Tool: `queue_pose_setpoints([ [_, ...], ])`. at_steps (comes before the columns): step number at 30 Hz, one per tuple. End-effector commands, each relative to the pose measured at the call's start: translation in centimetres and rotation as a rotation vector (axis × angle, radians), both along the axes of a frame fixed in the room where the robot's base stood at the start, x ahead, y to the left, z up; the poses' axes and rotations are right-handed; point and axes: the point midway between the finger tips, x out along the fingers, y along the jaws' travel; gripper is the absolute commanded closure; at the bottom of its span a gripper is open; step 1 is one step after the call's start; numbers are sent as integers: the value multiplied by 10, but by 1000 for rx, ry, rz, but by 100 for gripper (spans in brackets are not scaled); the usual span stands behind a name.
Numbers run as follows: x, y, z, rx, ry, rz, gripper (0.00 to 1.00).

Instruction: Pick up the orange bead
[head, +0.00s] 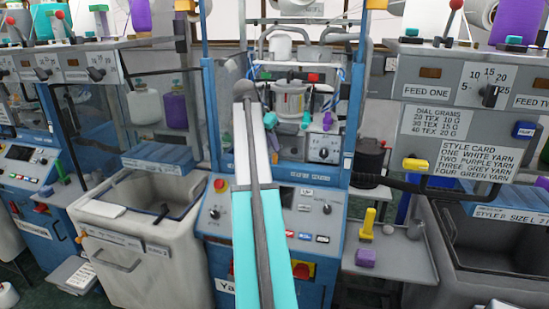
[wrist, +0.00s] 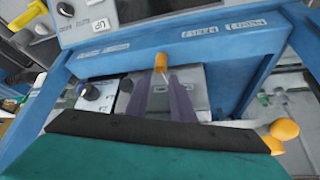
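In the wrist view a small orange rounded piece (wrist: 160,62) shows at the lower edge of a blue beam, just past my fingertips. I cannot tell which of these is the orange bead. My gripper (wrist: 161,84) shows two purple fingers standing apart, with nothing seen between them. In the head view my arm reaches up the middle toward the blue machine, and its far end hides the fingers. I can make out no orange bead there.
The blue knitting machine (head: 331,183) stands in front of my arm, its frame posts on both sides. A grey bin (head: 130,225) is at left. A small shelf (head: 405,262) at right bears a yellow piece (head: 368,222) and a purple block (head: 366,258). A feed panel (head: 470,90) hangs at right.

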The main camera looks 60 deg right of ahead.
Motion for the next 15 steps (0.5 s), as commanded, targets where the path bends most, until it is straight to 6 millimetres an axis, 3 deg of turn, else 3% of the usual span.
queue_pose_setpoints([
  [6, -1, -6, -11, -1, -1, 0, 78],
  [15, 0, -6, -12, -1, -1, 0, 78],
])
